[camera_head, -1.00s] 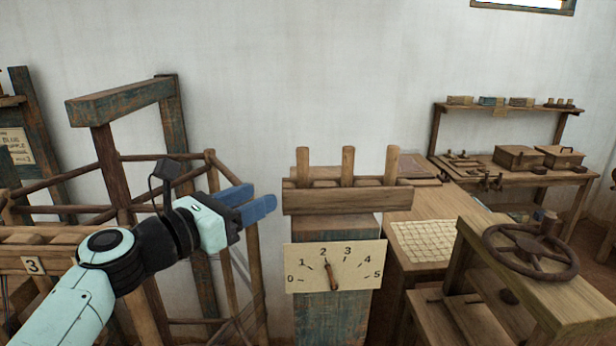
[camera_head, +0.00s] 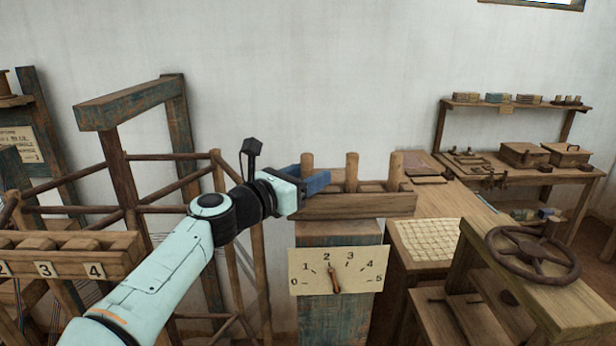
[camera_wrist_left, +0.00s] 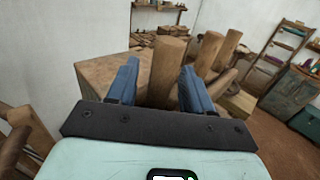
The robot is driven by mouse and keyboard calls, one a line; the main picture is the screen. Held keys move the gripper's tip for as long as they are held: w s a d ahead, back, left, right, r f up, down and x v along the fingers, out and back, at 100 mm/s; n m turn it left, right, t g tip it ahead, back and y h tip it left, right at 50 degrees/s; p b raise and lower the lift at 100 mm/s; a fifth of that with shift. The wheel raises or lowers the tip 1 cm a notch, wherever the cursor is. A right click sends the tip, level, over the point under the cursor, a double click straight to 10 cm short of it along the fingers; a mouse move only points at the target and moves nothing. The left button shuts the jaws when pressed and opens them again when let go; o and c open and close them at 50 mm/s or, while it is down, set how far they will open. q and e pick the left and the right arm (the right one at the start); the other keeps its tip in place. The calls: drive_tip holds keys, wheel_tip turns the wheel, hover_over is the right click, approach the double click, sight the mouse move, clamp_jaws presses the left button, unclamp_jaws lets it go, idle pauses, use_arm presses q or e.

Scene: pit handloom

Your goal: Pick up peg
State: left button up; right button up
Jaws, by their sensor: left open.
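Several upright wooden pegs stand in a wooden rack (camera_head: 355,206) on top of a post with a dial card. The leftmost peg (camera_head: 307,160) is partly hidden behind my left gripper (camera_head: 314,182) in the head view. In the left wrist view, that peg (camera_wrist_left: 167,68) stands between the two open blue fingers of the left gripper (camera_wrist_left: 155,85); I cannot tell whether either finger touches it. The middle peg (camera_head: 351,172) and right peg (camera_head: 396,166) stand clear of the gripper. My right gripper is not in view.
A dial card (camera_head: 337,271) with a pointer is on the post below the rack. A wooden frame (camera_head: 128,104) stands to the left. A bench with a handwheel (camera_head: 530,254) and a table with a grid sheet (camera_head: 432,241) are to the right.

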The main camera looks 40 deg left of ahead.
use_arm(q)
drive_tip(key=shift+s, duration=0.1)
drive_tip(key=shift+c, duration=1.2)
clamp_jaws()
